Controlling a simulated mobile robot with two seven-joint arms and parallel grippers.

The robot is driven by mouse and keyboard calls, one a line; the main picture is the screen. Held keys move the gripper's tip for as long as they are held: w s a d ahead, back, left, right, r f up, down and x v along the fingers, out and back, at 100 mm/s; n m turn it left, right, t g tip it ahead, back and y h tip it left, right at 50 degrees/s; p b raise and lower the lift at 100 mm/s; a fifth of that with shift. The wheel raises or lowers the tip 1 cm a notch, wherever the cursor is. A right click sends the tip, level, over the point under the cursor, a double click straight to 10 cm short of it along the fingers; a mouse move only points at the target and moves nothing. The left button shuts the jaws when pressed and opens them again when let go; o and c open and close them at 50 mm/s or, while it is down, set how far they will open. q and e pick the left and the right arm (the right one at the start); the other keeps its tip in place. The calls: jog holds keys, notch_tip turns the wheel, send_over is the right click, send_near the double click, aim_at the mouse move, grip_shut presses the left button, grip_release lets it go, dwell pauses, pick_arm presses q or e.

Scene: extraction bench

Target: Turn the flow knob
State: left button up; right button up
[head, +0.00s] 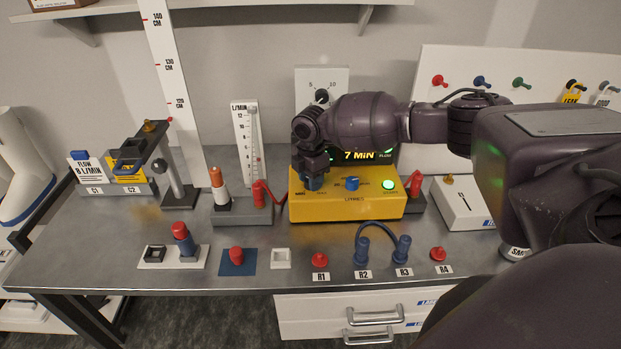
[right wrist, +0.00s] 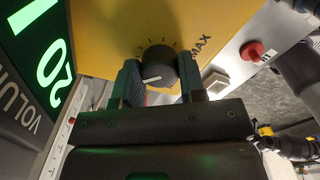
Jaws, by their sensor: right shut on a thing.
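The yellow pump box (head: 350,207) stands on the bench, with a display reading "7 MIN" and "FLOW" along its top. My right gripper (head: 314,181) reaches down onto the left part of its face and hides what is under it there. In the right wrist view my right gripper (right wrist: 160,80) is shut on a dark round knob (right wrist: 158,62), one finger on each side. The knob has a white pointer line, tick marks around it and "MAX" printed beside it. I take it as the flow knob. My left gripper is not in view.
A blue knob (head: 352,183) and a lit green button (head: 388,185) sit to the right on the same box. Blue plugs joined by a cable (head: 377,228) stand in front.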

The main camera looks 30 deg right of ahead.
jog(key=m, duration=0.5)
jog(key=shift+m, duration=0.4)
jog(key=m, duration=1)
jog(key=shift+m, duration=0.4)
jog(key=m, duration=0.4)
jog(key=shift+m, duration=0.4)
jog(key=shift+r, duration=0.1)
jog(key=o, duration=0.9)
